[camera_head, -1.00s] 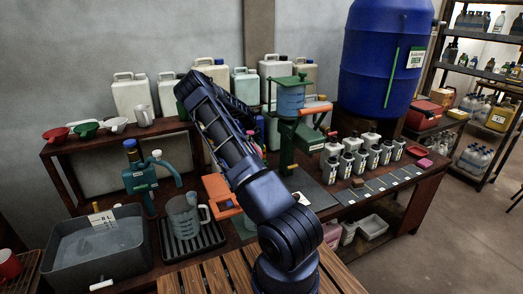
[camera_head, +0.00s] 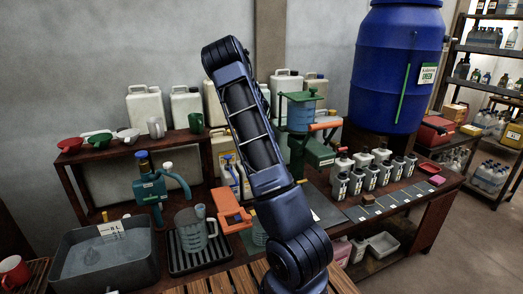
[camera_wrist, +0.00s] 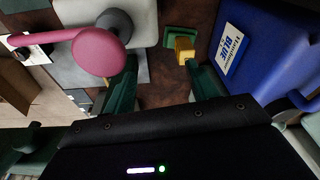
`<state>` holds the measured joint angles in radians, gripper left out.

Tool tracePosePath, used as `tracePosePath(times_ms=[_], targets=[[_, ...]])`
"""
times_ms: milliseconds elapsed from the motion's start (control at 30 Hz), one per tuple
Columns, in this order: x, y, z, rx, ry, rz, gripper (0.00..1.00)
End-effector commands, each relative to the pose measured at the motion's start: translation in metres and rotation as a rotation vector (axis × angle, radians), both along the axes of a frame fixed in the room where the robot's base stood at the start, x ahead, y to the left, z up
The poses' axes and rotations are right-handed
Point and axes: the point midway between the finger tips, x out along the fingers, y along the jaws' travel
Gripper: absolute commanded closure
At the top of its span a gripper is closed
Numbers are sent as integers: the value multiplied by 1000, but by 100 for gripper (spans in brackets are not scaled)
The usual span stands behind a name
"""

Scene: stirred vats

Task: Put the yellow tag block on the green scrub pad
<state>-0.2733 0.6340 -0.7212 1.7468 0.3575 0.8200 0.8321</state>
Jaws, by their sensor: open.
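In the wrist view, the yellow tag block (camera_wrist: 184,48) is a small cube on the brown surface. It overlaps the lower right part of a small green piece (camera_wrist: 172,36), which looks like the green scrub pad. I cannot tell whether the block rests on it or is only in front of it. My gripper (camera_wrist: 160,67) is open, with its two dark green fingers apart. The block shows just beyond the fingertips, closer to the right finger. Nothing is seen held. In the head view I make out neither block, pad nor gripper; my arm points up and away.
In the wrist view, a pink rounded thing (camera_wrist: 98,52) is close by the left finger and a blue container (camera_wrist: 250,45) stands at the right. In the head view, the bench holds a grey tub (camera_head: 105,258), a jug (camera_head: 195,230), several small bottles and a large blue barrel (camera_head: 395,70).

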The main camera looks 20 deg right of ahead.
Motion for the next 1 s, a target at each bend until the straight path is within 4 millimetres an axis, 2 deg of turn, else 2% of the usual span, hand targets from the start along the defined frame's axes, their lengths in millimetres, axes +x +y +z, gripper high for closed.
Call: tracePosePath(times_ms=[33, 267, 467, 767, 1000], targets=[[-8, 5, 10, 20, -6, 19, 42], [-40, 26, 46, 87, -22, 124, 42], [-77, 50, 83, 143, -47, 242, 42], [-144, 91, 140, 193, -97, 461, 42], [-205, 122, 179, 195, -138, 650, 42]])
